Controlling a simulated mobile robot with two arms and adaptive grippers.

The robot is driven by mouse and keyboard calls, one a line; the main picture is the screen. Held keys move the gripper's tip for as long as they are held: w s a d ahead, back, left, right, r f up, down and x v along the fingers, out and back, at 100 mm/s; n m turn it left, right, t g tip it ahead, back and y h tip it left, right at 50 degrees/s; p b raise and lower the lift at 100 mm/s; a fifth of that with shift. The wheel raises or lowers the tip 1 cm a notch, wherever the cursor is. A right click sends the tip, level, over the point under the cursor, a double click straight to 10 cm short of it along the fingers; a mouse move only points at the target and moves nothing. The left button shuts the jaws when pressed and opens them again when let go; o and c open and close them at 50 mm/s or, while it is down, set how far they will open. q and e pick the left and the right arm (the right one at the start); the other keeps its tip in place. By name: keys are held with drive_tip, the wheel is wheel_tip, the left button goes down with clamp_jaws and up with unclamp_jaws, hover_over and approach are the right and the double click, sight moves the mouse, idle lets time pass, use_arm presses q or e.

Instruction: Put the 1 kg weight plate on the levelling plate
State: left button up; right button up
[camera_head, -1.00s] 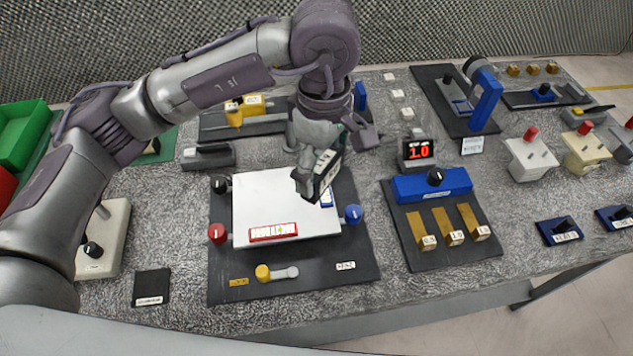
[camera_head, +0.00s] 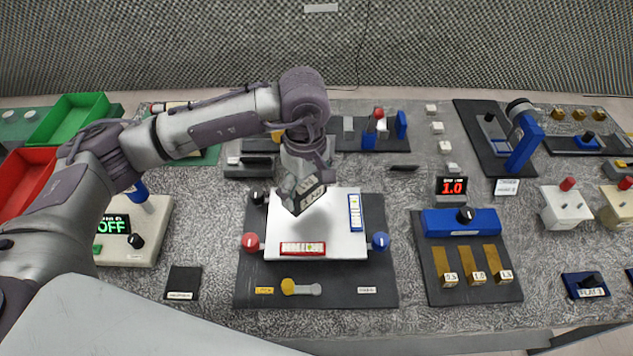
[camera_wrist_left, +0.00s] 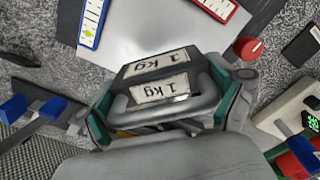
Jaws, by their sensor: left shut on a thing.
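The 1 kg weight plate (camera_wrist_left: 160,85) is dark with white "1 kg" labels. My left gripper (camera_head: 308,180) is shut on it, and its teal-edged fingers clasp the weight's sides in the left wrist view (camera_wrist_left: 165,112). In the head view the weight (camera_head: 309,196) is tilted over the back left part of the white levelling plate (camera_head: 335,235). I cannot tell whether it touches the plate. The levelling plate has a red level (camera_head: 302,248) at its front and a blue level (camera_head: 355,212) at its right. My right gripper is not in view.
Red (camera_head: 250,242), blue (camera_head: 380,241) and black (camera_head: 257,196) knobs surround the plate. A yellow-handled lever (camera_head: 290,287) lies in front. A blue fixture with brass blocks (camera_head: 460,222) stands to the right, and a device reading OFF (camera_head: 115,224) to the left.

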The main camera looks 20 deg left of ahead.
sight(308, 200)
use_arm(q)
wheel_tip(308, 200, down, 3)
drive_tip(key=shift+d+r+p, duration=0.1)
drive_tip(key=shift+p, duration=0.55)
drive_tip(key=shift+f, duration=0.35)
drive_tip(key=shift+f+b, duration=0.15)
drive_tip(key=shift+b, duration=0.15)
drive_tip(key=o, duration=1.5)
drive_tip(key=shift+c, duration=0.2)
drive_tip(key=shift+s, duration=0.1)
